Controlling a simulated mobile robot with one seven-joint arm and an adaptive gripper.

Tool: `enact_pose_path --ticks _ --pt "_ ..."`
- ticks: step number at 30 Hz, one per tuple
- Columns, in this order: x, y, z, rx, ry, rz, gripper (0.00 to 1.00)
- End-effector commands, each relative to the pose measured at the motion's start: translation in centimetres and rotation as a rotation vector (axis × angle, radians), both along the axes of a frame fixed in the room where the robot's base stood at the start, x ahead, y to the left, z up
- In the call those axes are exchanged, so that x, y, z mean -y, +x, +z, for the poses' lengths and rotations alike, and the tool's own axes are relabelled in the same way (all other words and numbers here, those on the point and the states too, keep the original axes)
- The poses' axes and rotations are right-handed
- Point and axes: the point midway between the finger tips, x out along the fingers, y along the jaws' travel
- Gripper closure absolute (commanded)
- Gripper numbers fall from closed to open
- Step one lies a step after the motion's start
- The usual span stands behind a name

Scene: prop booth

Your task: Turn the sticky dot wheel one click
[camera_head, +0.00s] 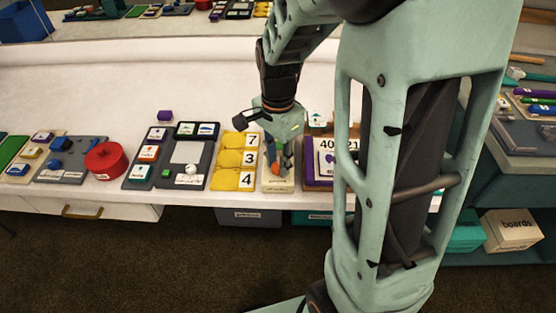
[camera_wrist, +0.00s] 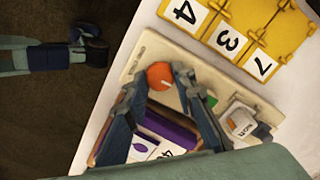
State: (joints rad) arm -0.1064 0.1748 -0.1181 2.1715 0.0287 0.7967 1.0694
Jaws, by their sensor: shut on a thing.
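A small orange rounded piece (camera_head: 277,168) is on a narrow cream board (camera_head: 270,186) at the table's front edge; I take it for the sticky dot wheel. In the wrist view the orange piece (camera_wrist: 160,75) is between the tips of my gripper (camera_wrist: 161,77), near one end of the cream board (camera_wrist: 140,57). My gripper (camera_head: 277,162) points down over the board in the head view and is shut on the orange piece. The fingers partly cover the board. Dots or click marks on the wheel cannot be made out.
A yellow number board (camera_head: 234,178) lies close on the left. A purple-framed board (camera_head: 312,181) lies close on the right, partly behind my arm. A white block (camera_wrist: 241,122) and a green piece (camera_wrist: 211,102) sit on the cream board. A red pot (camera_head: 106,160) is farther left.

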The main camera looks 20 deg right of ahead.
Motion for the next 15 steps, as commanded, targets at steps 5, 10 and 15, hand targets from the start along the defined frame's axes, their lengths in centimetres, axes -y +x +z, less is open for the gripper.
enact_pose_path --ticks 5,10,15 --pt "0.00 0.00 0.03 0.000 0.000 0.012 1.00" --pt "0.01 0.00 0.06 0.000 0.000 0.062 1.00" --pt "0.02 0.01 0.09 0.000 0.000 0.167 1.00"
